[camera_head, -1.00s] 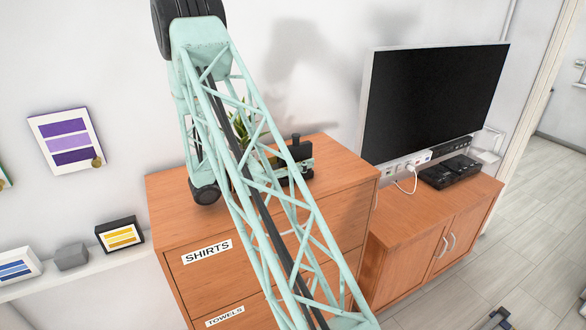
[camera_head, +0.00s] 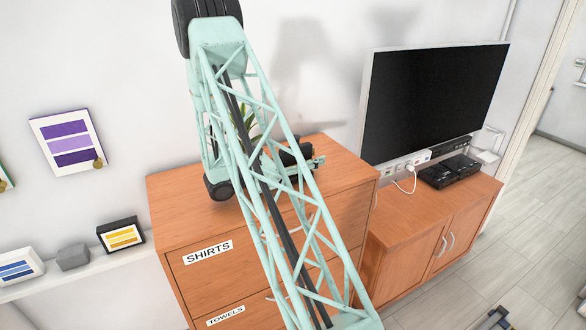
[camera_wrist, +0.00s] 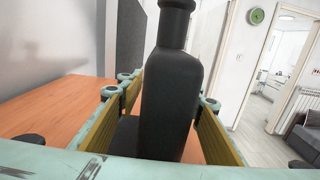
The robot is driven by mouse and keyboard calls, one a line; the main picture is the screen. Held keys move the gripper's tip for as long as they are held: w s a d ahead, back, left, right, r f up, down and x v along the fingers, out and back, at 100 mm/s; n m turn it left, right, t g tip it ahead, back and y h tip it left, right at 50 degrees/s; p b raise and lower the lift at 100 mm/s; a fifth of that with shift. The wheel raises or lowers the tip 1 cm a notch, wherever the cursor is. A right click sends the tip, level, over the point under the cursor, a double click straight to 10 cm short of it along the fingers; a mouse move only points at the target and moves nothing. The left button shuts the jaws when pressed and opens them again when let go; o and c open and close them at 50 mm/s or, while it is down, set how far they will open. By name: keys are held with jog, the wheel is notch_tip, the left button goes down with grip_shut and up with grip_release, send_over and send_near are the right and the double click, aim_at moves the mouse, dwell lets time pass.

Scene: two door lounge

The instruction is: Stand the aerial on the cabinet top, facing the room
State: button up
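A dark, bottle-shaped thing, the only likely aerial in view, stands upright in the wrist view (camera_wrist: 172,105), its top cut off by the frame. The low cabinet (camera_head: 400,228) stands to the right.
A television (camera_head: 435,100) stands over the low cabinet, with a black box (camera_head: 450,170) and a white power strip (camera_head: 408,163) near it. A green plant (camera_head: 243,118) is behind my arm. The drawer cabinet's right front top is clear.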

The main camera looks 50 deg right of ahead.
jog(key=shift+s+d, duration=0.2)
jog(key=shift+d, duration=0.2)
jog(key=shift+c, duration=0.3)
grip_shut()
